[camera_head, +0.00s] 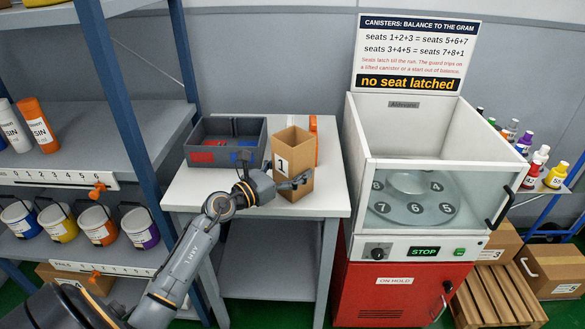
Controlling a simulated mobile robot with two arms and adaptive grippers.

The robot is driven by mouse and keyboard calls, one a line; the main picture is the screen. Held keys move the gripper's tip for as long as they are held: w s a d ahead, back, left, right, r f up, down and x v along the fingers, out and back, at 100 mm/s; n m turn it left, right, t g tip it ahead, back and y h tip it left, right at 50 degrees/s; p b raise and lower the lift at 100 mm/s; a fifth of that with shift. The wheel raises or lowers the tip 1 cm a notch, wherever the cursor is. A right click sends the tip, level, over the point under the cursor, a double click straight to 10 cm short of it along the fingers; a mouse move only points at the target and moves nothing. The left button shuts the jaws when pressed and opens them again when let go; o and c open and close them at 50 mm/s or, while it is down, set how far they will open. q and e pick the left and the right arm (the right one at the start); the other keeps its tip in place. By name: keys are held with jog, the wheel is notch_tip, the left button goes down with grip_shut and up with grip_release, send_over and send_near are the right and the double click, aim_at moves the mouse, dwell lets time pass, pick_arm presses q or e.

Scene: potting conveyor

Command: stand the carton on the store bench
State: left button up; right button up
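A tall brown carton (292,149), open at the top and marked 1, appears upright on the white bench (205,196) near its right side. My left gripper (298,181) reaches in from the left, its fingers at the lower part of the carton. The fingers overlap the carton in this view, and I cannot tell whether they are closed on it or only beside it. The carton's bottom edge is partly hidden by the gripper. My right gripper is not in view.
A grey bin (186,151) with red and blue items stands left of the carton. An orange object (314,141) is behind it. The white-and-red balance machine (415,150) stands close on the right, and a shelf with buckets (97,224) on the left.

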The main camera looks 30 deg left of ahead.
aim_at(282, 173)
pick_arm(q)
jog(key=shift+o, duration=1.1)
jog(key=shift+s+r, duration=0.1)
jog(key=b+v, duration=0.1)
jog(key=v, duration=0.5)
jog(key=shift+s+a, duration=0.1)
jog(key=shift+s, duration=0.55)
